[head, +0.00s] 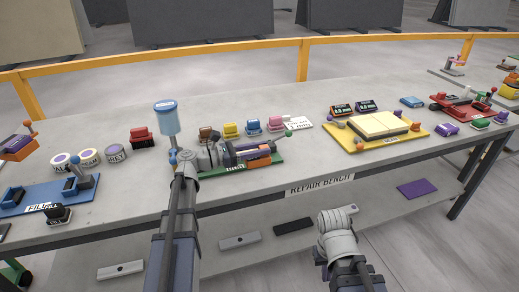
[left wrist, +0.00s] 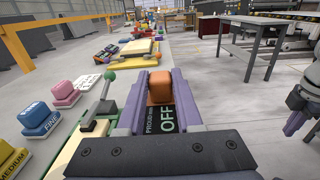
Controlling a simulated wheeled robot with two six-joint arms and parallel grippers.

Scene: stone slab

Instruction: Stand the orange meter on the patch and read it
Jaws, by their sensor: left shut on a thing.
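The orange meter (head: 259,163) is in my left gripper (head: 256,153), over or at the green board marked TRUE (head: 236,168). In the left wrist view my left gripper (left wrist: 158,98) has its purple fingers on both sides of the orange meter (left wrist: 160,86). The meter's dark face, labelled PROUD mm, reads OFF. I cannot tell whether its foot touches anything. A pale slab lies in the yellow tray (head: 358,144) at the bench's right; I cannot make out a patch on it. My right gripper (left wrist: 294,122) hangs in front of the bench, its jaws unclear.
Coloured blocks (head: 231,130) stand behind the green board, and a blue-topped cylinder (head: 168,118) rises beside my left arm. A green-knobbed lever (left wrist: 108,80) stands close left of my left gripper. Two dark display boxes (head: 342,110) sit behind the yellow tray.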

